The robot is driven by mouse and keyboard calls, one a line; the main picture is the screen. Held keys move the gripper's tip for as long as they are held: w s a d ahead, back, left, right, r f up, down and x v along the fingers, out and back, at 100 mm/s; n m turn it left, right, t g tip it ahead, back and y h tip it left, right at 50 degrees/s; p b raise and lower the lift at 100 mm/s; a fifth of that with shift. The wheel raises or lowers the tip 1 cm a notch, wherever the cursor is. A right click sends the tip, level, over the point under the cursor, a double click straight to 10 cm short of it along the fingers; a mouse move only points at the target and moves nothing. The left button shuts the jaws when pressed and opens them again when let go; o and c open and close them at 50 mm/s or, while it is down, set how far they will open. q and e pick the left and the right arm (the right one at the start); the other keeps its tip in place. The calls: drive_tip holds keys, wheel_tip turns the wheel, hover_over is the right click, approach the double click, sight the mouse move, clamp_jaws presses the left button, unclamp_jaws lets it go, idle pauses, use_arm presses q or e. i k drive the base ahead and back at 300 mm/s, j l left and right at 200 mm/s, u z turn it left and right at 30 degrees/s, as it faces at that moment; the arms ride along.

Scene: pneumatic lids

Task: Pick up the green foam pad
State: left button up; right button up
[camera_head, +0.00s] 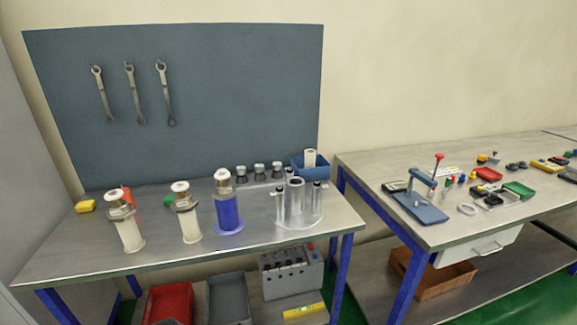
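A flat green item (518,190) lies on the right workbench, near its right side in the head view. It is too small to tell whether it is a foam pad or a shallow tray. Neither of my grippers is in view, and nothing is seen touching the green item.
The right workbench (365,167) also holds a blue press (418,206), a red tray (488,174) and several small parts. The left workbench (85,240) carries white cylinders (128,235), a blue cylinder (227,213) and a metal fixture (297,205). A gap separates the benches.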

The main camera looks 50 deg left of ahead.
sight(168, 200)
drive_tip(key=u, duration=2.45)
drive_tip(key=j+z, duration=0.1)
